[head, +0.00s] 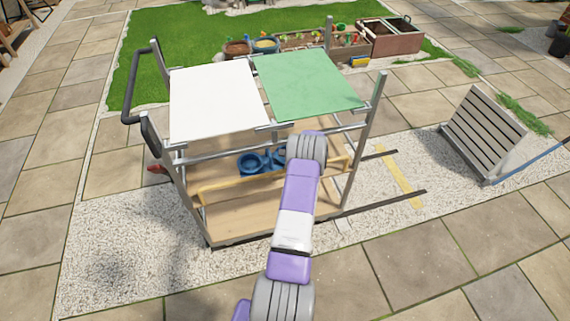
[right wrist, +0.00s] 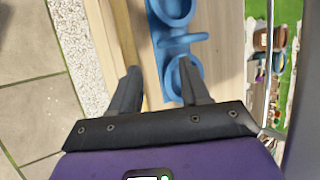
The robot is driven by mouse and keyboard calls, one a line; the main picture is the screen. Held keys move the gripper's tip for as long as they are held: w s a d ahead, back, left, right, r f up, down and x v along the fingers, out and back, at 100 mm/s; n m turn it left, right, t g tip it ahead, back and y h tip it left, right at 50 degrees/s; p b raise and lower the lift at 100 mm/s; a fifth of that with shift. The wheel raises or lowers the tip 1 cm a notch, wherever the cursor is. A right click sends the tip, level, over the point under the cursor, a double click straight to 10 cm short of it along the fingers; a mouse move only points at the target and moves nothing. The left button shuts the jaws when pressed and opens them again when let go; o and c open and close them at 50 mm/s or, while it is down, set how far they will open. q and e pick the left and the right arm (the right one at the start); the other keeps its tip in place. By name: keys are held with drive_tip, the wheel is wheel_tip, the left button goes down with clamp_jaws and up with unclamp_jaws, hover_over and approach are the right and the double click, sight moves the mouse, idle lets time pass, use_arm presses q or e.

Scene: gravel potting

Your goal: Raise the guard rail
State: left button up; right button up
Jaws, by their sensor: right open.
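The guard rail (head: 235,183) is a yellow bar across the near side of the cart's middle shelf. In the head view its right part passes behind my right arm, and its right end shows beyond it. My right gripper (right wrist: 158,85) is open and empty in the right wrist view, its two dark fingers pointing over the wooden shelf. A pale yellow-brown strip, probably the rail, runs near the left finger; I cannot tell whether they touch. In the head view my right wrist hides the fingers. My left gripper is not in view.
White (head: 215,98) and green (head: 308,82) panels cover the cart's top. A slatted panel (head: 485,132) stands at right. Paving in front is clear.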

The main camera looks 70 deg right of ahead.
idle(0.3)
drive_tip(key=shift+f+b, duration=0.1)
drive_tip(key=shift+b, duration=0.3)
drive_tip(key=shift+s, duration=0.1)
drive_tip(key=p+v, duration=0.1)
drive_tip(key=v, duration=0.6)
drive_tip(key=shift+r, duration=0.35)
drive_tip(key=shift+a, duration=0.1)
